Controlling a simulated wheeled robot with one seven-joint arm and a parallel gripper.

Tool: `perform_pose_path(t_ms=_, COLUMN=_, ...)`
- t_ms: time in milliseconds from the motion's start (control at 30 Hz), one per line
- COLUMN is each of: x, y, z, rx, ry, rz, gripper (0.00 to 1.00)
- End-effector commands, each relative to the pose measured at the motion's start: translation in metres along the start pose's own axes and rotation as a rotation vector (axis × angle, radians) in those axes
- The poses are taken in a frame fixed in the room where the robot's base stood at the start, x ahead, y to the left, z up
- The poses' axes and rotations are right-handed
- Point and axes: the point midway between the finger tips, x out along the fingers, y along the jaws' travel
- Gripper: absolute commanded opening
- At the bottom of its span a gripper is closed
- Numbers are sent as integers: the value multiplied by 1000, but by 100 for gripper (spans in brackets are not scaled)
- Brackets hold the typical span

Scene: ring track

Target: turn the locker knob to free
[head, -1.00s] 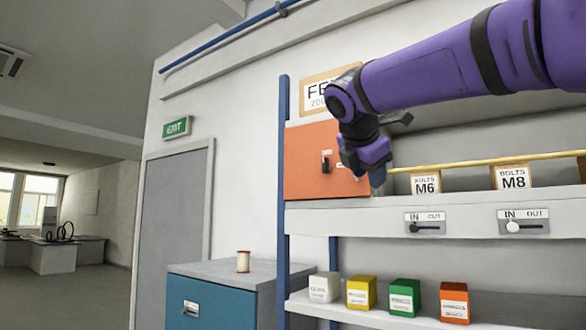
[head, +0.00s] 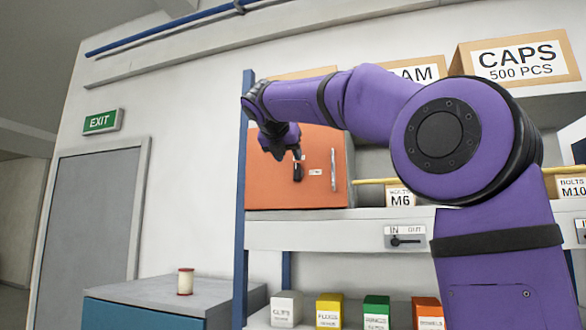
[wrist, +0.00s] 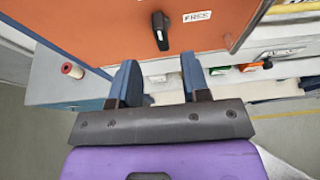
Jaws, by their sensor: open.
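The orange locker (head: 325,150) sits on the shelf unit, its door shut. Its black knob (head: 297,172) stands roughly upright in the head view, partly behind my gripper (head: 295,153). In the wrist view the knob (wrist: 160,31) has a pale mark at its lower end, and the FREE label (wrist: 197,16) is to its right. My gripper (wrist: 156,78) is open and empty there, its two blue fingers apart. The knob is ahead of the gap between them, not visibly touched. The label above the knob is hidden in the head view.
A shelf edge (head: 340,234) with an IN/OUT slider (head: 405,238) runs below the locker. A yellow rod (head: 372,181) and an M6 box (head: 400,197) are to its right. A spool (head: 186,281) stands on the blue cabinet (head: 140,312).

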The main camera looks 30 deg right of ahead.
Motion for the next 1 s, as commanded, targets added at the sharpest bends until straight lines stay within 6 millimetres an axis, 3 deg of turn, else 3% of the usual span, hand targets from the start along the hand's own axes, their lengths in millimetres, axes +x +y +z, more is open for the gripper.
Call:
perform_pose_path(t_ms=100, x=23, y=0, z=-1, rx=0, ry=2, rz=-2, gripper=43)
perform_pose_path(t_ms=300, x=51, y=0, z=-1, rx=0, ry=2, rz=-1, gripper=43)
perform_pose_path(t_ms=767, x=63, y=0, z=-1, rx=1, ry=1, rz=1, gripper=43)
perform_pose_path(t_ms=800, x=63, y=0, z=-1, rx=1, ry=1, rz=1, gripper=40)
perform_pose_path(t_ms=967, x=63, y=0, z=-1, rx=1, ry=1, rz=1, gripper=4)
perform_pose_path(t_ms=1000, x=63, y=0, z=-1, rx=1, ry=1, rz=1, gripper=0)
